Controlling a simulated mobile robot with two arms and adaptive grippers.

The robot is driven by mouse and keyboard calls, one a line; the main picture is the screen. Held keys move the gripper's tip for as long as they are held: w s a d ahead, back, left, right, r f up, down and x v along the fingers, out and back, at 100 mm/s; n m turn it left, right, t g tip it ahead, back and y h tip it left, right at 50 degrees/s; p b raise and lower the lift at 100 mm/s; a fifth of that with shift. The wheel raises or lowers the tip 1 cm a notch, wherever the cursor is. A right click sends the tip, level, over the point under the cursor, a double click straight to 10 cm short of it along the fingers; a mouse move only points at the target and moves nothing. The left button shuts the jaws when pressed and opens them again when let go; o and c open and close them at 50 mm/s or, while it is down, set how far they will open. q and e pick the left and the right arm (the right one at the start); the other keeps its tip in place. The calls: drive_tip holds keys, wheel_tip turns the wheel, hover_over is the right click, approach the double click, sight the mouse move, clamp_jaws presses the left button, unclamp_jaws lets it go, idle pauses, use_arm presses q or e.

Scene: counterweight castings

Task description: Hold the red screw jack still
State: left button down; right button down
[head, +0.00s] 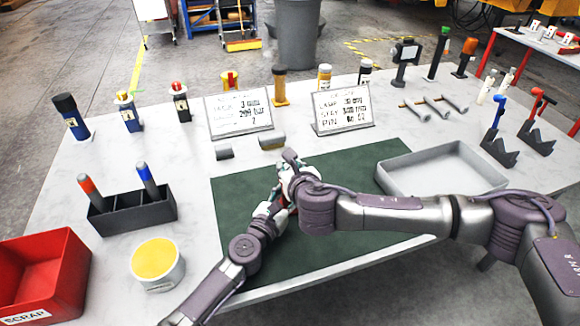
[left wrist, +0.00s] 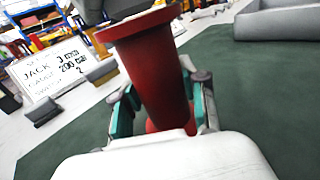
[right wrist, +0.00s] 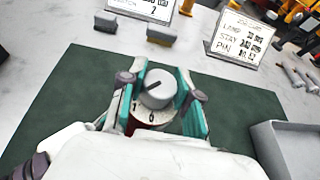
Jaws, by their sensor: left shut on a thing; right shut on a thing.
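The red screw jack (left wrist: 154,75) stands on the green mat (head: 240,215). In the left wrist view its red body sits between the teal-padded fingers of my left gripper (left wrist: 160,108), which is shut on it. In the right wrist view a grey knob (right wrist: 157,90) with a pointer line sits above a dial with numbers, between the fingers of my right gripper (right wrist: 162,100), which is shut on it. Red shows just under the dial. In the head view both grippers meet over the mat and hide nearly all of the jack.
A grey tray (head: 393,182) lies at the mat's right edge. Two sign cards (head: 240,113) and small blocks (head: 271,143) stand behind the mat. A black pen holder (head: 133,217), a yellow-topped tub (head: 157,262) and a red scrap bin (head: 70,275) are at left. The mat's front is clear.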

drive_tip(key=shift+m+t+h, duration=0.3)
drive_tip(key=shift+m+h, duration=1.3)
drive_tip(key=shift+h, duration=0.2)
drive_tip(key=c, duration=0.8)
unclamp_jaws()
drive_tip(key=v, duration=1.2)
